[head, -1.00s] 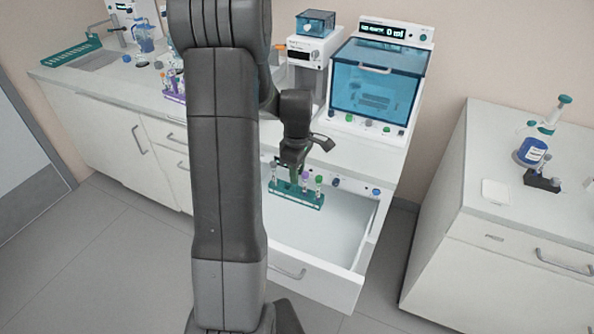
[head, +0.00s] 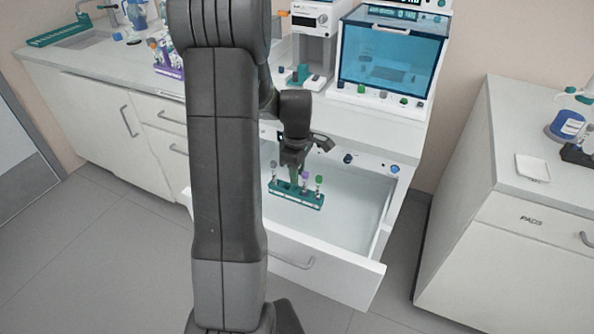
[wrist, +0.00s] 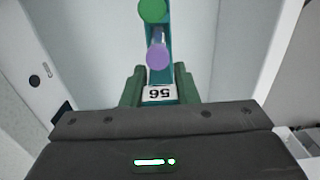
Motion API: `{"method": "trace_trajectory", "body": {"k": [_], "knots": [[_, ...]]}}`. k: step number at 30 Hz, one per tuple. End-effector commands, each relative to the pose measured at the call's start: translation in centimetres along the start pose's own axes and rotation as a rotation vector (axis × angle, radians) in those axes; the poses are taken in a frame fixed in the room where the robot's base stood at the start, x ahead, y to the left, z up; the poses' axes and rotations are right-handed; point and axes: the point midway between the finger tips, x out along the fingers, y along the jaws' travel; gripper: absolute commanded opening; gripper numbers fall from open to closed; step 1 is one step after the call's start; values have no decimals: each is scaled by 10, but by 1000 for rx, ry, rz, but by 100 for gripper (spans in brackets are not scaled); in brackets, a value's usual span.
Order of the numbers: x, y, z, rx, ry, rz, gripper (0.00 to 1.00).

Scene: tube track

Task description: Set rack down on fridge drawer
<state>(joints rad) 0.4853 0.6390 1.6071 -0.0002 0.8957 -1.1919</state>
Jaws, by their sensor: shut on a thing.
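The teal rack (head: 308,199) holds several capped tubes, with purple, green and grey caps in the head view. In the wrist view the rack (wrist: 160,78) shows a white label reading 56, a purple cap and a green cap. My gripper (head: 295,170) is shut on the rack, with its two green fingers (wrist: 160,85) on either side of the labelled part. The fridge drawer (head: 352,222) is pulled open, white inside, and the rack is over or within its opening. I cannot tell whether the rack touches the drawer floor.
The drawer's front wall (head: 310,265) and side walls surround the rack, with bare floor to its right. The blue-windowed machine (head: 392,55) stands above the drawer. A white cabinet (head: 530,195) is at the right; the left counter (head: 90,75) holds labware.

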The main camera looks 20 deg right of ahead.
Motion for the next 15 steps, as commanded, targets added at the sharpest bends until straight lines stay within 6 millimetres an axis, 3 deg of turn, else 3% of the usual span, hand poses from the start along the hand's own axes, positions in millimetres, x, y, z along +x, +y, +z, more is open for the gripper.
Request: {"method": "trace_trajectory", "body": {"k": [1, 6, 15], "knots": [[22, 0, 0, 0, 0, 1, 0], [49, 0, 0, 0, 0, 1, 0], [68, 0, 0, 0, 0, 1, 0]]}}
